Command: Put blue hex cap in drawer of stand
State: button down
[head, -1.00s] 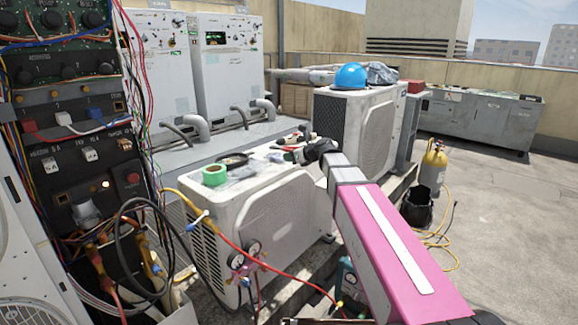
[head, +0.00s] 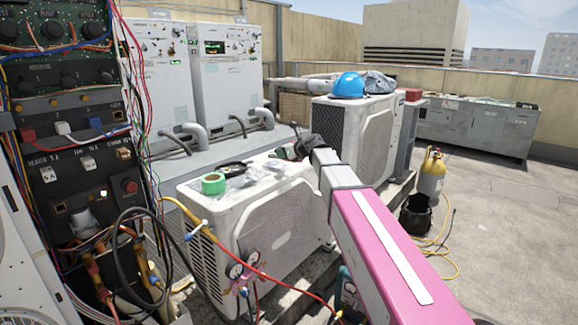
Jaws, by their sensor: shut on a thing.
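My gripper (head: 289,151) is over the far right part of the top of the near condenser unit (head: 277,216), at the end of my pink and grey arm. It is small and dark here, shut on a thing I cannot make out. I cannot pick out the blue hex cap for certain; my gripper and wrist may hide it. I cannot make out a stand with a drawer in this view.
Green tape (head: 213,183) lies on the near unit's top beside a clear bag and a dark item. A blue hard hat (head: 349,85) sits on the unit behind. An electrical rack (head: 70,150) with loose wires stands left.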

aim_at(283, 167)
jog(key=shift+w+d+f, duration=0.2)
jog(key=shift+d+f, duration=0.2)
jog(key=shift+d, duration=0.2)
jog(key=shift+w+d+f, duration=0.2)
jog(key=shift+d+f, duration=0.15)
jog(key=shift+d, duration=0.2)
jog(key=shift+f, duration=2)
jog(key=shift+f, duration=0.6)
jog(key=c, duration=0.9)
grip_release()
jog(key=shift+o, duration=0.2)
jog(key=shift+r, duration=0.1)
